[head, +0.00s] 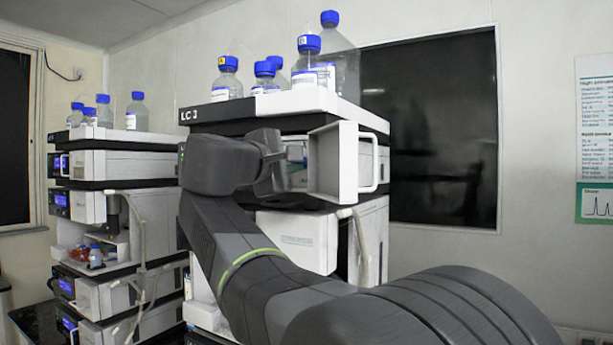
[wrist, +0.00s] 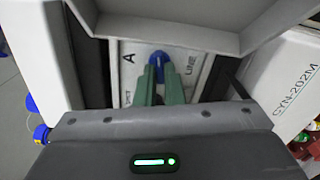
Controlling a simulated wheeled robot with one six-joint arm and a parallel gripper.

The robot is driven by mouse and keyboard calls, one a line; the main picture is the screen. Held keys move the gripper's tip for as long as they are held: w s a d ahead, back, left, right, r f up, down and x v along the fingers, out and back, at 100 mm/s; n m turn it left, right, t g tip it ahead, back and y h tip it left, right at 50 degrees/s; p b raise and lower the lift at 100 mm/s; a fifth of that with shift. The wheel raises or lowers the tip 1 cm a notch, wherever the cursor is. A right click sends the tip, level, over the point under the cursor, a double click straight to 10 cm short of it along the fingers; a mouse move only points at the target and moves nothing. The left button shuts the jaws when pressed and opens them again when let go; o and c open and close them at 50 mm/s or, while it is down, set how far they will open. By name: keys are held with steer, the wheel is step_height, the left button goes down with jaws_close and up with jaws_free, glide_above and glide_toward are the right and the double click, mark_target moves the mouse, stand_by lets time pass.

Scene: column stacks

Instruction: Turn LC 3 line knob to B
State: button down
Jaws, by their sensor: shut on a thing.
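The LC 3 stack (head: 190,115) stands in the middle of the head view, named on its dark top edge. The blue line knob (wrist: 159,58) is on a pale panel in the wrist view, with the letter A to its left and the word LINE to its right. My gripper (wrist: 160,74) is shut on the knob, its two green fingers on either side. The fingers hide part of the knob and the lower panel; no B mark is visible, and I cannot tell exactly where the knob points. In the head view my arm covers much of the stack front.
An open white door or drawer (head: 350,165) with a handle juts out beside my gripper. Blue-capped bottles (head: 308,62) stand on top of the stack. Another instrument stack (head: 110,165) stands at the left. A dark window (head: 430,130) is behind.

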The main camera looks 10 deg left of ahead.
steer(key=shift+m+b, duration=0.85)
steer(key=shift+m, duration=0.35)
steer(key=c, duration=1.5)
jaws_free()
steer(key=shift+c, duration=0.2)
steer(key=b+v, duration=0.2)
steer(key=v, duration=1.2)
steer(key=shift+w+r, duration=0.1)
steer(key=shift+w, duration=0.1)
